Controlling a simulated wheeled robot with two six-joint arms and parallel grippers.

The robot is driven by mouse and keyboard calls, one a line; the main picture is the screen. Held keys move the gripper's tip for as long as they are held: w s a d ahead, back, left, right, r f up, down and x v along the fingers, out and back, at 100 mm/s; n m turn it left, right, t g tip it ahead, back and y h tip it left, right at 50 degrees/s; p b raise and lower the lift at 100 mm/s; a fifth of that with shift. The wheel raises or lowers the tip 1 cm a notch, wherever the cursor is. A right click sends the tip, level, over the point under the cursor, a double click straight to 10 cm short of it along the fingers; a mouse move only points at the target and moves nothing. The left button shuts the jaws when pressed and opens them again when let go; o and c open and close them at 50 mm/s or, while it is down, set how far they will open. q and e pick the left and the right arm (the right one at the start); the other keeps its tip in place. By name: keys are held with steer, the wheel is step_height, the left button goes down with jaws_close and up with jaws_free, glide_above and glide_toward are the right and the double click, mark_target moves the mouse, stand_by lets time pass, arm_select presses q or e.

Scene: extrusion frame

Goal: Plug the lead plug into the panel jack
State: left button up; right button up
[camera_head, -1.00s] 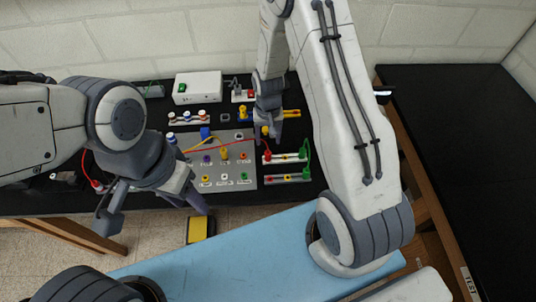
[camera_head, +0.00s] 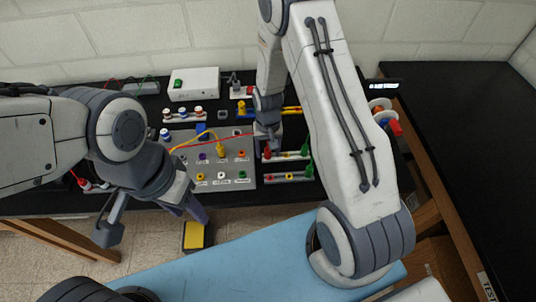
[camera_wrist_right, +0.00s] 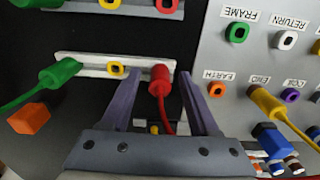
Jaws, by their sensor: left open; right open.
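A red lead plug (camera_wrist_right: 160,80) sits upright in a white socket strip (camera_wrist_right: 85,65) in the right wrist view, its red lead running down between the fingers. My right gripper (camera_wrist_right: 161,75) is open, one finger on each side of this plug. In the head view this gripper (camera_head: 268,148) is over the strip's left end, partly hiding the plug. The grey panel (camera_head: 248,170) lies just left, with several coloured jacks; in the wrist view an orange EARTH jack (camera_wrist_right: 217,89) and green FRAME jack (camera_wrist_right: 238,33) show. My left gripper (camera_head: 153,213) is open and empty, in front of the table edge.
A green plug (camera_wrist_right: 60,72) stands in the same strip, with a yellow socket (camera_wrist_right: 116,69) between. A yellow plug (camera_head: 221,149) with its lead stands on the panel. A white box (camera_head: 194,84) is behind. A red lead (camera_head: 205,141) crosses above the panel.

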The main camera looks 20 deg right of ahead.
mark_target(268, 149)
stand_by(0.9)
jaws_close()
steer(key=shift+r, duration=0.1)
stand_by(1.3)
steer(key=shift+r+p, duration=2.35)
steer(key=shift+r, duration=0.65)
steer(key=shift+s+d, duration=0.1)
